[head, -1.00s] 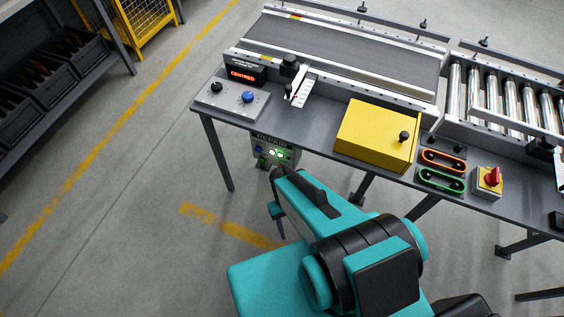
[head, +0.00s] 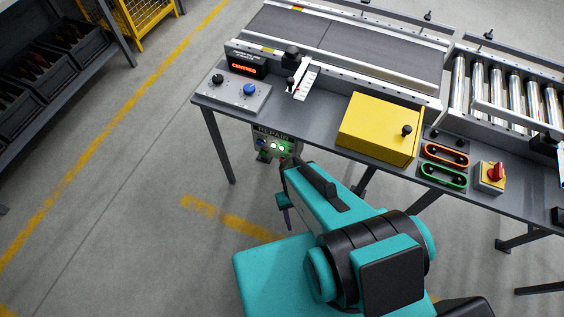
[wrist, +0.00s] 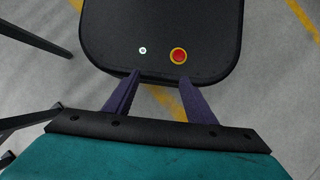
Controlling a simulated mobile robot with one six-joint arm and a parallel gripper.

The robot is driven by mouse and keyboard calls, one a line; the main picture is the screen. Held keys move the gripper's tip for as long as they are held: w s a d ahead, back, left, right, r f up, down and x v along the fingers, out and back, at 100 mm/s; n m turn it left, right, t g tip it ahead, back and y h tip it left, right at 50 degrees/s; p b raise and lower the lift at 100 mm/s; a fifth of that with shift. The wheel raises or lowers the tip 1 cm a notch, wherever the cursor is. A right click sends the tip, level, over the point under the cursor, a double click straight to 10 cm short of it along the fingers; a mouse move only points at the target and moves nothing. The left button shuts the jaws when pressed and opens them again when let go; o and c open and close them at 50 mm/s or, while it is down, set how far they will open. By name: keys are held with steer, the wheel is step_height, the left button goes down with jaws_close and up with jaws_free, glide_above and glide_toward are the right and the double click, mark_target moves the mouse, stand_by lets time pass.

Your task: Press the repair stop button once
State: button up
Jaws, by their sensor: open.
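The grey repair box (head: 275,143), labelled REPAIR, hangs under the left part of the table. Its face carries several small controls, including a blue one at the left and lit white and green ones. They are too small to tell which is the stop button, and my arm covers the box's lower right edge. My gripper (head: 286,215) is open and empty in front of and below the box, its purple fingers pointing down. In the wrist view both fingers (wrist: 159,77) are apart, with a dark rounded surface beyond them. The repair box is not visible there.
The table carries a control plate with black and blue knobs (head: 249,90), a CENTRED display (head: 243,70), a yellow box (head: 376,128) and a red rotary switch (head: 496,172). The wrist view's dark surface bears a red button with yellow ring (wrist: 179,55). Table legs stand nearby.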

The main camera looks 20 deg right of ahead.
jaws_close()
steer(key=shift+d, duration=0.1)
stand_by(1.4)
